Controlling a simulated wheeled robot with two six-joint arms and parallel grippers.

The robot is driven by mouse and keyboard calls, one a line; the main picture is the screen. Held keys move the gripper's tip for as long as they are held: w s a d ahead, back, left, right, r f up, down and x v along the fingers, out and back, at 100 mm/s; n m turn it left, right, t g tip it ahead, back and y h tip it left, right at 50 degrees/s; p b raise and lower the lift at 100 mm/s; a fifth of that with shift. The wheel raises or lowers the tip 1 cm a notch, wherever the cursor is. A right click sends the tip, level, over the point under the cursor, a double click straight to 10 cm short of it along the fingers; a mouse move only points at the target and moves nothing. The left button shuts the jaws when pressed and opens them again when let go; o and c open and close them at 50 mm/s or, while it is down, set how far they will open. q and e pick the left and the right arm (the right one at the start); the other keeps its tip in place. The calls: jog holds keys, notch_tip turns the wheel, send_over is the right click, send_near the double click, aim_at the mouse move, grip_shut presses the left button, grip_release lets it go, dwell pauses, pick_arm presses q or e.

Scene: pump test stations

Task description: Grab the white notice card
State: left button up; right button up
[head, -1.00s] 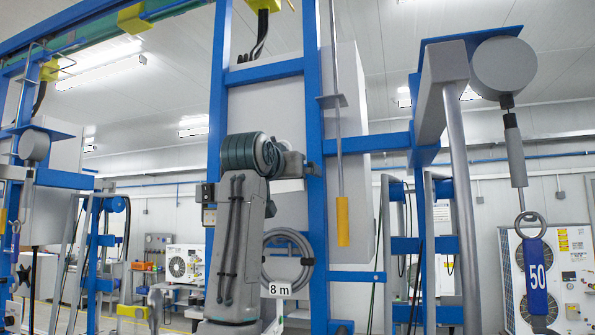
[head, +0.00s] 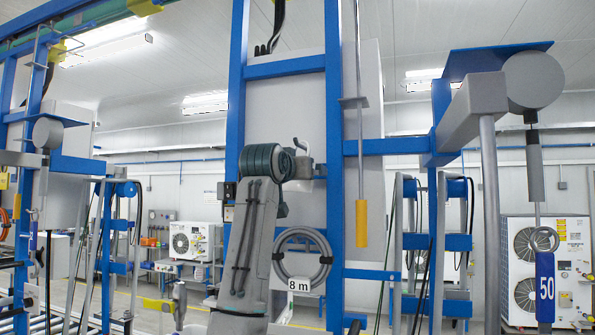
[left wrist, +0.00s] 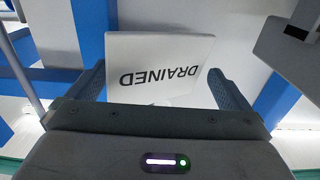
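The white notice card (left wrist: 158,52) shows in the left wrist view, with the word DRAINED upside down in the picture. It lies between and beyond the two fingers of my left gripper (left wrist: 156,78), which are spread wide. I see no clear contact of either finger with the card. In the head view, an arm of mine rises in the middle in front of the blue frame, and its gripper cannot be made out. The DRAINED card cannot be picked out there. My right gripper is not in view.
A blue post frame (head: 334,200) stands close by the raised arm. A coiled grey hose (head: 277,262) with an "8 m" tag (head: 299,285) hangs on it. A yellow-ended rod (head: 362,222) hangs right of it. A blue "50" tag (head: 545,287) hangs at far right.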

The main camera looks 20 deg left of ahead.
pick_arm(q)
jog(key=shift+w+f, duration=0.15)
jog(key=shift+w, duration=0.1)
jog(key=c, duration=0.4)
jog(key=shift+w+d+f, duration=0.1)
jog(key=shift+w+d, duration=0.25)
jog(key=shift+d, duration=0.05)
jog(key=c, duration=0.7)
jog(key=shift+d, duration=0.15)
jog(key=c, duration=0.3)
jog(key=shift+s, duration=0.1)
jog(key=c, duration=0.5)
jog(key=shift+o, duration=0.2)
jog(key=shift+r, duration=0.2)
jog(key=shift+s+r, duration=0.15)
jog(key=shift+r, duration=0.2)
grip_shut()
jog(key=shift+s+r, duration=0.1)
jog(key=shift+r, duration=0.45)
